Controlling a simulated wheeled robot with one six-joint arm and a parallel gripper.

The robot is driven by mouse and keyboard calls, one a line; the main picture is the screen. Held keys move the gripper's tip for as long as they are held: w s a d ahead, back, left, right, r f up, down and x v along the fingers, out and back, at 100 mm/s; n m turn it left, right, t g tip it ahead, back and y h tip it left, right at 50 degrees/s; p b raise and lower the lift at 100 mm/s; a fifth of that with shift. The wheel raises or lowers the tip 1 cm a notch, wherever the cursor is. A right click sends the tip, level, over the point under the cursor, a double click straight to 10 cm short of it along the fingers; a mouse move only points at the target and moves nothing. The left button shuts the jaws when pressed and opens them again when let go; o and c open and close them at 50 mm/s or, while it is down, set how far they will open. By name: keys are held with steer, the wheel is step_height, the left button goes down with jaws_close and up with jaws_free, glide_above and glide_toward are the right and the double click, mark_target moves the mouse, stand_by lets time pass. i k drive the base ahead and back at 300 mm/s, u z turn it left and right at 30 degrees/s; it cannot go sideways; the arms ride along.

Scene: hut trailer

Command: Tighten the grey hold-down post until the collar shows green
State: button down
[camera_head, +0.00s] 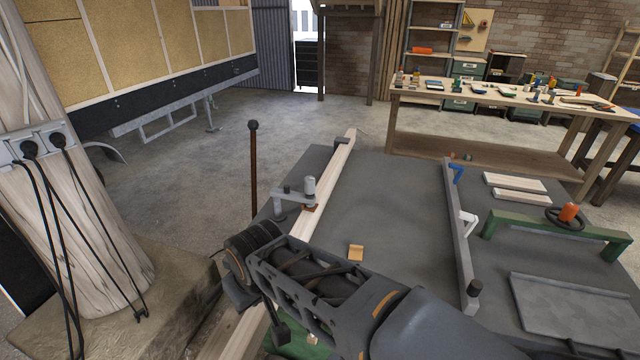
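The grey hold-down post (309,188) stands upright on a grey arm at the left side of the dark bench (370,210). Its foot rests over a reddish-brown pad (311,208) on a long pale timber (327,187). I see no green on the post; the collar is too small to read clearly. My gripper (258,310) is at the lower left, nearer the camera than the post and apart from it. It points down and away from the camera, and its fingertips are partly hidden, so its opening cannot be judged.
A brown rod with a black ball top (253,170) stands left of the post. A small tan block (356,252) lies on the bench. A grey rail (460,240) with blue and white levers and a green bridge with a handwheel (566,217) occupy the right. Bench between is mostly clear.

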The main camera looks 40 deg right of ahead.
mark_target(309, 181)
steer(key=z, duration=0.95)
